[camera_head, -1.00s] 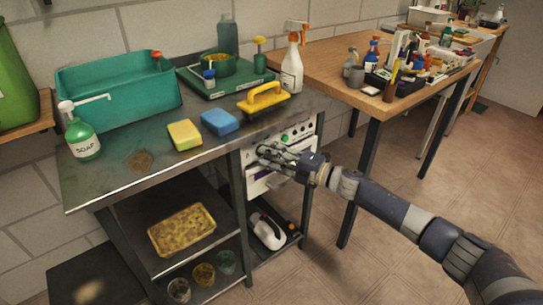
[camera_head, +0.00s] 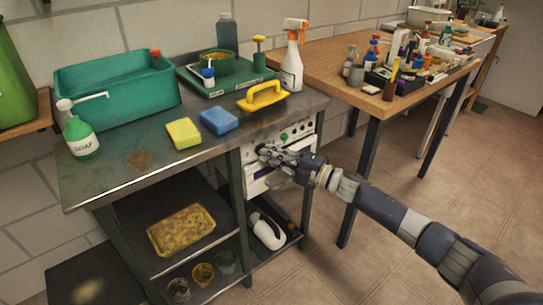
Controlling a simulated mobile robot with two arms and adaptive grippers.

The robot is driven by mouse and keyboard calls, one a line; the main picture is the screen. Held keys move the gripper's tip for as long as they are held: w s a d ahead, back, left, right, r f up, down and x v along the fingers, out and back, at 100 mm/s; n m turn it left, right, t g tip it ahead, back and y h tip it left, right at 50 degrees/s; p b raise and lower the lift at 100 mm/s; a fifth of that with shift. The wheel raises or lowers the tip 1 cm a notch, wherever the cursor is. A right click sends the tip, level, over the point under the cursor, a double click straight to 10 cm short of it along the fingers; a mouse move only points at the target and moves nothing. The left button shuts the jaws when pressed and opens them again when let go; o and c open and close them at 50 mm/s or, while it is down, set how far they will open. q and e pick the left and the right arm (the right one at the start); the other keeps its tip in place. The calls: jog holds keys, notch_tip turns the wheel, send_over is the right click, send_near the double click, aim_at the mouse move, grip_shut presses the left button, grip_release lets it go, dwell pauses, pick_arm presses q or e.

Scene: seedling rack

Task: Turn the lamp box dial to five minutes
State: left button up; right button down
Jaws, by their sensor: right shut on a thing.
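The lamp box (camera_head: 257,185) is a white-fronted unit under the right end of the metal bench, with a row of small knobs and a green button (camera_head: 284,137) along its upper front. My right gripper (camera_head: 264,152) is at the left part of this front, its fingers shut on a dial. The dial itself is mostly hidden by the fingers, and its setting cannot be read. My left gripper is not in view.
The bench top (camera_head: 150,175) above holds a green tub (camera_head: 115,95), a soap bottle (camera_head: 80,135), two sponges, a yellow-handled scrubber (camera_head: 263,97) and a spray bottle (camera_head: 291,65). A wooden table (camera_head: 330,60) with clutter stands to the right. Below is a white bottle (camera_head: 266,232).

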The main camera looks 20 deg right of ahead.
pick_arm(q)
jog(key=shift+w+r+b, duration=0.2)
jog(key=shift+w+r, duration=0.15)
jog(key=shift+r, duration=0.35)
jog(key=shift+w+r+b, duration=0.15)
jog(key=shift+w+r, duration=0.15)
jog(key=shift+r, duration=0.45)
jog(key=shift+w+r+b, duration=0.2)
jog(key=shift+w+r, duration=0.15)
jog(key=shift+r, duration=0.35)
pick_arm(e)
jog(key=shift+s+a+f+m+t+h, duration=0.15)
jog(key=shift+m+t, duration=0.6)
jog(key=shift+m, duration=1.2)
jog(key=shift+w+m+t+h, duration=0.1)
jog(key=shift+m+t, duration=0.7)
jog(key=shift+m, duration=1.1)
jog(key=shift+s+a+f+m+t+h, duration=0.15)
jog(key=shift+m+t, duration=0.6)
jog(key=shift+m, duration=1.2)
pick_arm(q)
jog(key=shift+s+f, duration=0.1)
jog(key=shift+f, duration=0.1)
pick_arm(e)
jog(key=shift+w, duration=0.1)
jog(key=shift+r, duration=0.1)
